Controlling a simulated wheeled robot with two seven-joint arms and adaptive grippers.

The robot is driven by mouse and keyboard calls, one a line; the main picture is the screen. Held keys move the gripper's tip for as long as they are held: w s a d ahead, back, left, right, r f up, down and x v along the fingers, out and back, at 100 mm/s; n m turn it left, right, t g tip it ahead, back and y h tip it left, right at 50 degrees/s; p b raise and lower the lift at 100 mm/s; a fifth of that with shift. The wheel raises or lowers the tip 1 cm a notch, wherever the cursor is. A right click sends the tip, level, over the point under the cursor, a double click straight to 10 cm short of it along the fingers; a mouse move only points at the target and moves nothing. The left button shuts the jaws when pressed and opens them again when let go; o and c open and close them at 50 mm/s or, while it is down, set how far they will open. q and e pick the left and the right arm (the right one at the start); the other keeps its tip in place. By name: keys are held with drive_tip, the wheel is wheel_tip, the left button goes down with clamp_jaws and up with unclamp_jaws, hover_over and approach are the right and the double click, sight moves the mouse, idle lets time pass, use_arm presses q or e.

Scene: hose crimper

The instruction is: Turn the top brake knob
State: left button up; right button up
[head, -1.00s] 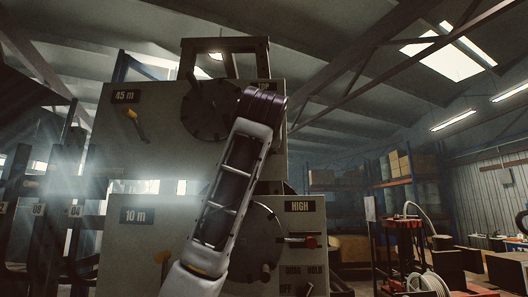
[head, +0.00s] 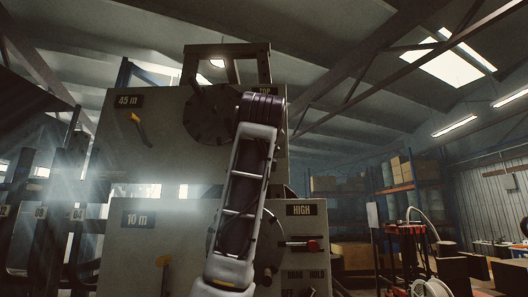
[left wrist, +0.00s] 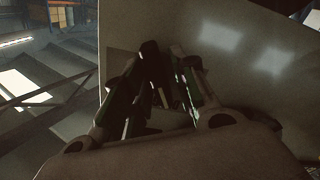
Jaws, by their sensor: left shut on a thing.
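The grey machine panel (head: 150,165) fills the middle of the head view. The TOP label (head: 265,89) shows only in part at its upper right, above the dark purple joint of my arm. That arm hides the top brake knob in the head view. My left gripper (left wrist: 166,62) shows in the left wrist view, its dark fingers close together against the pale panel. It is shut on a small dark thing at the panel, which I take to be the top brake knob; its shape is too dark to make out. My right gripper is in neither view.
A dark round flange (head: 210,115) sits left of my arm. A red cart (head: 405,230) stands at the right.

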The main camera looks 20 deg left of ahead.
use_arm(q)
drive_tip(key=o, duration=0.7)
drive_tip(key=shift+s, duration=0.15)
drive_tip(key=v, duration=1.2)
idle(0.5)
